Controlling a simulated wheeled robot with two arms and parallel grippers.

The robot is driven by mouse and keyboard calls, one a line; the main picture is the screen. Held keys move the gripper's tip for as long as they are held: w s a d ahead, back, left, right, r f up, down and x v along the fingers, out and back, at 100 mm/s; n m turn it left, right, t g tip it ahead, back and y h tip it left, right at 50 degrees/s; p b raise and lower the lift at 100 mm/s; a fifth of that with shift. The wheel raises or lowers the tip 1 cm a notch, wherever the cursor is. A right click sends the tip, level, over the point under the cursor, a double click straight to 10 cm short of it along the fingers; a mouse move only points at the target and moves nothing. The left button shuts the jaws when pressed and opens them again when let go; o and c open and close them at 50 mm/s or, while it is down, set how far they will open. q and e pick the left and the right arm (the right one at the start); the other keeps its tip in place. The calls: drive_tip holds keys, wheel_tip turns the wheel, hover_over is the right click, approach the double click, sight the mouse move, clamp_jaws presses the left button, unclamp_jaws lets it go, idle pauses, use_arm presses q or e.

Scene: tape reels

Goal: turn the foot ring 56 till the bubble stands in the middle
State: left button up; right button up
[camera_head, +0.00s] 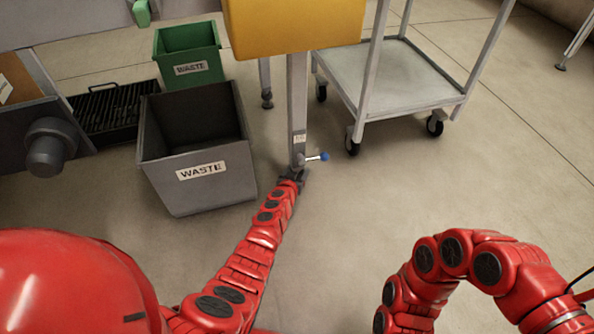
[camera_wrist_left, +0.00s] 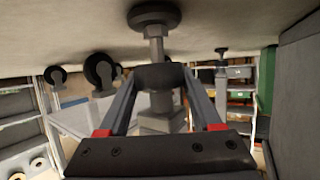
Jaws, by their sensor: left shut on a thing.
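The foot ring (camera_wrist_left: 160,75) is a dark ring on the threaded stem of a levelling foot, seen upside down in the left wrist view. The round foot pad (camera_wrist_left: 154,15) rests on the floor. My left gripper (camera_head: 293,176) is at the bottom of the grey leg (camera_head: 297,105). Its two fingers lie on either side of the ring, shut on it. In the head view the gripper hides the ring. A small white label (camera_head: 299,138) is on the leg, too small to read. No bubble is visible. My right arm shows at lower right, its gripper out of view.
A blue-tipped lever (camera_head: 323,156) sticks out right of the leg, just above my gripper. A grey waste bin (camera_head: 215,178) stands close on the left, a green one (camera_head: 190,68) behind it. A wheeled cart (camera_head: 395,85) stands behind right. Floor at right is clear.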

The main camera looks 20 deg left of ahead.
use_arm(q)
drive_tip(key=shift+m+h, duration=1)
drive_tip(key=shift+h, duration=0.2)
drive_tip(key=shift+m+g+h, duration=0.3)
drive_tip(key=shift+m+h, duration=0.3)
drive_tip(key=shift+h, duration=0.1)
drive_tip(key=shift+m+h, duration=0.6)
drive_tip(key=shift+h, duration=0.1)
drive_tip(key=o, duration=1.4)
